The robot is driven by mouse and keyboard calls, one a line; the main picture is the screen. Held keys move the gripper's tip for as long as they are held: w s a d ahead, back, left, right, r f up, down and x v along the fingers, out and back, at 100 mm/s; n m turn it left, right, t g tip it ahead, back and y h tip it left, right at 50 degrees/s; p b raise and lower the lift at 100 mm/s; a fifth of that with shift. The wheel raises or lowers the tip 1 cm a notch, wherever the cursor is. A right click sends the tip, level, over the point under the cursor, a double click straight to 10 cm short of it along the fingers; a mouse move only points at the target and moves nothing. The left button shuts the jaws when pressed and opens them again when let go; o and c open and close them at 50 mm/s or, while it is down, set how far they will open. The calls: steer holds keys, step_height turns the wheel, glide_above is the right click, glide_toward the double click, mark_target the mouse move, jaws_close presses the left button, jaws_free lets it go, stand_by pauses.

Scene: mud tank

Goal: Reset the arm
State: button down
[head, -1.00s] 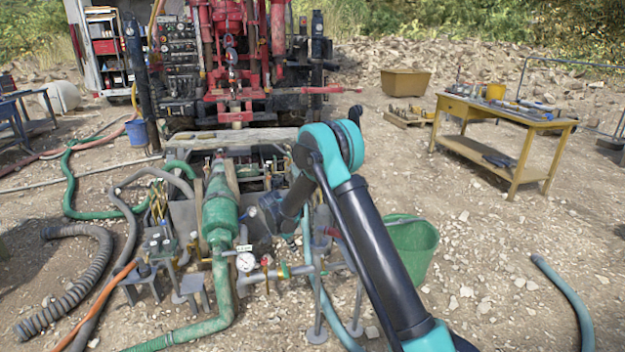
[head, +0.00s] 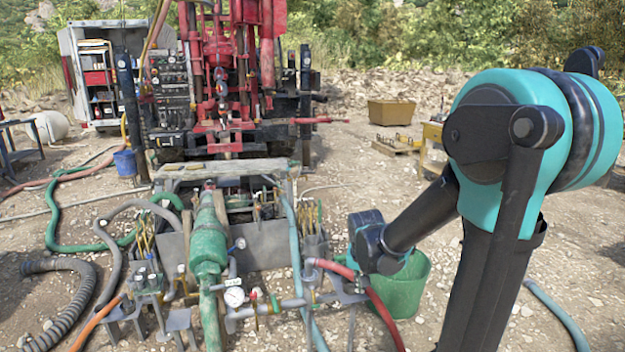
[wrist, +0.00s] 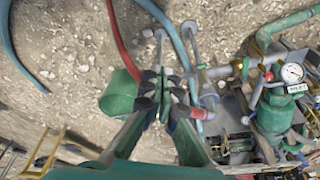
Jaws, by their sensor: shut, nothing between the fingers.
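My arm, teal and black, rises on the right of the head view with its elbow high. Its forearm folds back down to the left, and the black wrist end (head: 368,243) hangs in front of the green bucket. In the head view I cannot make out the fingers. In the wrist view my gripper (wrist: 167,90) shows with its dark fingertips together and nothing between them. The green bucket (head: 404,291) stands on the gravel behind the wrist. It also shows in the wrist view (wrist: 119,94), left of the fingers.
A mud tank (head: 262,249) with a green pump (head: 208,250), pipes and a pressure gauge (head: 234,297) stands left of my arm. A red hose (head: 383,318) and a blue hose (head: 556,317) lie near. The red drill rig (head: 230,75) is behind. Gravel at right is mostly clear.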

steer(key=s+d+f+n, duration=0.1)
steer(key=s+d, duration=0.1)
steer(key=s, duration=0.5)
steer(key=s+d+f+n+t, duration=0.1)
steer(key=s+d+n, duration=0.1)
steer(key=s, duration=0.5)
steer(key=shift+s+d+f+y, duration=0.2)
steer(key=shift+s+d+y, duration=0.1)
steer(key=shift+d, duration=0.3)
